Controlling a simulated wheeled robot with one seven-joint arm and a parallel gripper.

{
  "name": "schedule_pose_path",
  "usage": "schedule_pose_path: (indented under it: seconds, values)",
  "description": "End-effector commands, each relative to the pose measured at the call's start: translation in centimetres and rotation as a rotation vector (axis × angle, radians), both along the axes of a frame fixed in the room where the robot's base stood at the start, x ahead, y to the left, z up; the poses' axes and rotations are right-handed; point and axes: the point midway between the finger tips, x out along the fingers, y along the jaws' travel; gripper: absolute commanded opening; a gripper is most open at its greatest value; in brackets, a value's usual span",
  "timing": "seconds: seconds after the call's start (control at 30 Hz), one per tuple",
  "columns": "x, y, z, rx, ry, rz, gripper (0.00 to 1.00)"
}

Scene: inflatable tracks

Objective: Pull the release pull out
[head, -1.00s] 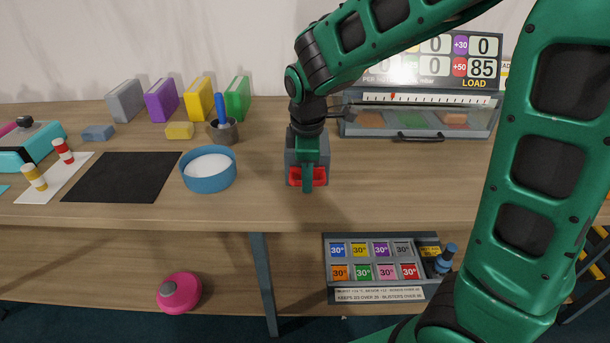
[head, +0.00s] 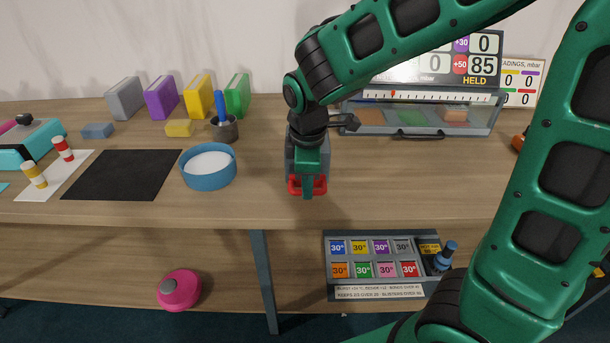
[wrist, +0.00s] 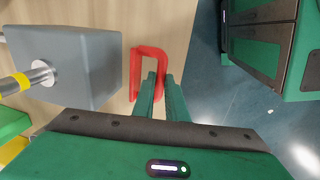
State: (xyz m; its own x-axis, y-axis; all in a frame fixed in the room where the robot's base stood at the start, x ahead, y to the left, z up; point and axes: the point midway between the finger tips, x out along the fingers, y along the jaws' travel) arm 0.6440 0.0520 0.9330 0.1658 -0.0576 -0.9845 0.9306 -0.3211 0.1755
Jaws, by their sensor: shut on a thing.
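The red release pull (head: 293,187) is a loop-shaped handle in front of a grey block (head: 292,150) near the table's front edge. My gripper (head: 307,190) points down and is shut on the pull. In the wrist view, the pull (wrist: 134,75) shows as a red loop with the fingers (wrist: 160,80) over its right side. The grey block (wrist: 65,60) lies to its left, with a narrow gap visible between them. My arm hides much of the block in the head view.
A blue bowl (head: 208,178) of white material and a black mat (head: 122,176) lie to the left. A grey case (head: 420,133) stands behind right, below a scoreboard (head: 440,62) reading 85 and HELD. Bare tabletop lies right of my gripper.

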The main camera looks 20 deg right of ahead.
Motion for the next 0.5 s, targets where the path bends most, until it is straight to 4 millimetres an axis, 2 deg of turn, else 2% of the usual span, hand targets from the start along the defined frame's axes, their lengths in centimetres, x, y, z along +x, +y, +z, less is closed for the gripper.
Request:
schedule_pose_path:
  seconds: [0.27,0.3,0.37,0.5]
  values:
    - [-0.25,0.13,0.12,0.000,-0.002,0.000,0.00]
    - [-0.24,0.12,0.13,0.001,-0.003,0.000,0.17]
    - [-0.24,0.11,0.12,0.000,-0.002,0.000,0.31]
    - [-0.25,0.11,0.08,0.000,-0.002,0.000,0.31]
